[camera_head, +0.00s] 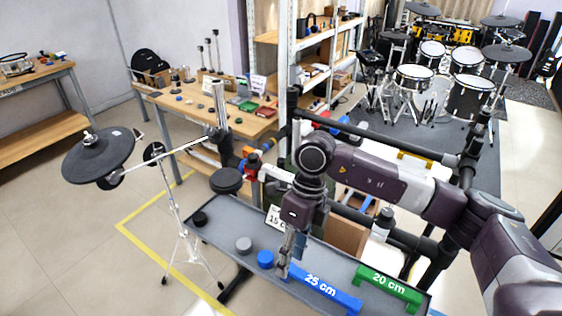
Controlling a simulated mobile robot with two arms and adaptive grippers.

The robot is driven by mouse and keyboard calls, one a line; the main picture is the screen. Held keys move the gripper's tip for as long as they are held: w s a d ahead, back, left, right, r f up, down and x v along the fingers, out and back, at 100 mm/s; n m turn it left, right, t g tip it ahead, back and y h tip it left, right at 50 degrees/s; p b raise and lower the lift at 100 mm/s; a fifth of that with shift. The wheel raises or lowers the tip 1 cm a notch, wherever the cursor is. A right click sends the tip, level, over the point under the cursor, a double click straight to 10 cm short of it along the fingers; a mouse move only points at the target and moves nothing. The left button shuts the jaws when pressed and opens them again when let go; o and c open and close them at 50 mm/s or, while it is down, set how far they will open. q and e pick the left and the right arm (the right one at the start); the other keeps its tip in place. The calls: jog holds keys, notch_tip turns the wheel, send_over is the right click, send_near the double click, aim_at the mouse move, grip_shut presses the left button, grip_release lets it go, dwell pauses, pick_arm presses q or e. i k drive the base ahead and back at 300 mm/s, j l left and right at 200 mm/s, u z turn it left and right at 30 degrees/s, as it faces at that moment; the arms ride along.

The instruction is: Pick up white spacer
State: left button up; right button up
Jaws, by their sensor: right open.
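The white spacer (272,217), marked "15 c" where it shows, is at the back of the grey tray table (222,222). My right arm hides the rest of it. My right gripper (287,267) comes in from the right and points down over the tray, in front of the white spacer in this view. Its fingers overlap the left end of a blue spacer (325,290) marked "25 cm". The gap between the fingers is hard to see; nothing is visibly held. My left gripper is not in view.
A green spacer (388,289) marked "20 cm" lies at the tray's right. A blue disc (265,258), a grey disc (243,244) and a black disc (200,219) sit to the left.

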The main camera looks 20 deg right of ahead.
aim_at(266, 170)
jog(key=i+l, duration=0.2)
jog(key=i, duration=0.2)
jog(key=i+l, duration=0.25)
jog(key=i, duration=0.15)
jog(key=i+l, duration=0.2)
jog(key=i, duration=0.2)
